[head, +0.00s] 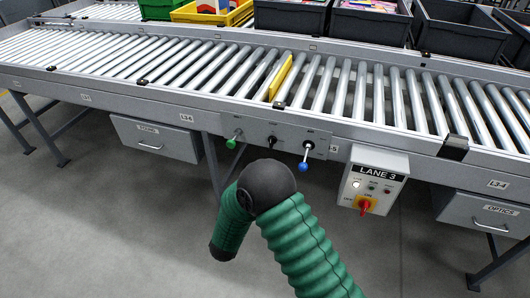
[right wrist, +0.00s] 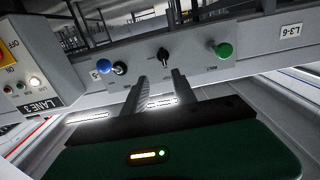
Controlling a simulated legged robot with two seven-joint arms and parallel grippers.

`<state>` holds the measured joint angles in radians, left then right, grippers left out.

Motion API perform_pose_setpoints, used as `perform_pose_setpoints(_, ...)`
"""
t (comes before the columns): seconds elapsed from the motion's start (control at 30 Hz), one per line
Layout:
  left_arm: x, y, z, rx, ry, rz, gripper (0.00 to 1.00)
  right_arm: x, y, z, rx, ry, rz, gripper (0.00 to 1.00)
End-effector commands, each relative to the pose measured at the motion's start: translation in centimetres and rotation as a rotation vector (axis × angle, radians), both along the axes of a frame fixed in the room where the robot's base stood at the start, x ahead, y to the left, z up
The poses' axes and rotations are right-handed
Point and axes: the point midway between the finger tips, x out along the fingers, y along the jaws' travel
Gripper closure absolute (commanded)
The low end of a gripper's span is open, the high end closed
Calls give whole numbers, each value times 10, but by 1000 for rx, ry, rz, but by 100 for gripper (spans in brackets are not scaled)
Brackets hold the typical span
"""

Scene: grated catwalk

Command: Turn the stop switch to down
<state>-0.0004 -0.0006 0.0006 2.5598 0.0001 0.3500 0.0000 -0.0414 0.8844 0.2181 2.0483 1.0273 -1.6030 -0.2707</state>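A grey panel (head: 255,135) on the conveyor's side carries a green-knobbed lever (head: 231,144), a black switch (head: 271,141) and a blue-knobbed lever (head: 303,166). Their labels are too small to read, so I cannot tell which is the stop switch. The right wrist view appears upside down and shows the blue knob (right wrist: 104,66), black switch (right wrist: 163,54) and green knob (right wrist: 224,50). My right gripper (right wrist: 160,82) is open and empty, its fingers pointing towards the black switch, seemingly apart from it. The head view does not show its fingers. My left gripper is in neither view.
A LANE 3 control box (head: 372,180) with a red-and-yellow rotary switch (head: 364,205) hangs right of the panel. Drawers (head: 155,140) hang under the roller conveyor (head: 190,65). Bins (head: 370,25) stand behind it. The floor in front is clear.

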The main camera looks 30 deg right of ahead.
Motion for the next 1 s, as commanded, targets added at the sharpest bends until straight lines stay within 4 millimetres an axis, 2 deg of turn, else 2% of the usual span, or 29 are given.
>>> perform_pose_setpoints(0.4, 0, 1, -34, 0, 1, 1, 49, 70, -78, -3, -3, -3, 0, 67)
perform_pose_setpoints(0.53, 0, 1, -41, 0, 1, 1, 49, 87, -99, -3, -2, -1, 1, 67)
perform_pose_setpoints(0.7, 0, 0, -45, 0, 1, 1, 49, 99, -111, 0, -3, 1, 4, 67)
perform_pose_setpoints(0.97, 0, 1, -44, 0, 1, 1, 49, 101, -112, 1, -3, 1, 6, 67)
perform_pose_setpoints(1.0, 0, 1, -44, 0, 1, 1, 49, 101, -112, 1, -3, 2, 6, 71)
